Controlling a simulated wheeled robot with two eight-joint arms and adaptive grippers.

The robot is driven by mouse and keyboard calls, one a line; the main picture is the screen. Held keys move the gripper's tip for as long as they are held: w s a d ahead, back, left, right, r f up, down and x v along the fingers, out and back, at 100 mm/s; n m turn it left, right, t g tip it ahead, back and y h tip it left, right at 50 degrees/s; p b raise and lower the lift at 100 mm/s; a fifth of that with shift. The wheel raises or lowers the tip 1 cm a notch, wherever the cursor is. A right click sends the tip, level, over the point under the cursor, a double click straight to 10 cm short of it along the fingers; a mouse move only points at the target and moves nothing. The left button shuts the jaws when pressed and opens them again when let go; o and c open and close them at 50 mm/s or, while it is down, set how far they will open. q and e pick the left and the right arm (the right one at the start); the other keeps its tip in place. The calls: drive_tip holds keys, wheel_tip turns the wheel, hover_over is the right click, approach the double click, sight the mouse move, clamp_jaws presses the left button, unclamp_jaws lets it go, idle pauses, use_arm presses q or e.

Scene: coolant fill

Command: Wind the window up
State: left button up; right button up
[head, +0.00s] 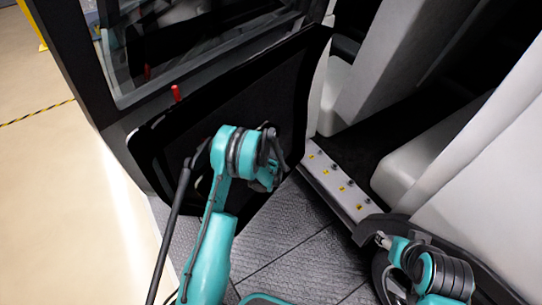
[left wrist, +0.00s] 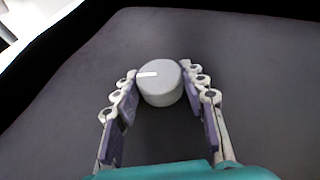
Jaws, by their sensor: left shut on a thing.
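The vehicle door (head: 225,105) stands open, with a black inner panel and a window (head: 190,45) in a dark frame above it. How high the glass stands, I cannot tell. My left gripper (head: 268,150) is at the door panel, and my own wrist hides most of what it holds in the head view. In the left wrist view, my left gripper (left wrist: 158,76) is shut on a round grey knob (left wrist: 160,88) with a white mark on its top. A finger lies on each side of the knob. My right gripper (head: 383,240) is at the lower right, its fingers too small to read.
A red pin (head: 176,93) stands on the door's sill. A grey ribbed floor (head: 290,250) and a sill strip with yellow labels (head: 340,190) lie right of the door. Pale seats (head: 440,150) fill the right side. Open floor (head: 50,170) is at the left.

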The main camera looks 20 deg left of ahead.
idle(0.4)
use_arm(q)
drive_tip(key=o, duration=1.2)
drive_tip(key=shift+c, duration=0.2)
drive_tip(key=v, duration=1.2)
drive_tip(key=shift+s+f, duration=0.1)
drive_tip(key=shift+f, duration=0.05)
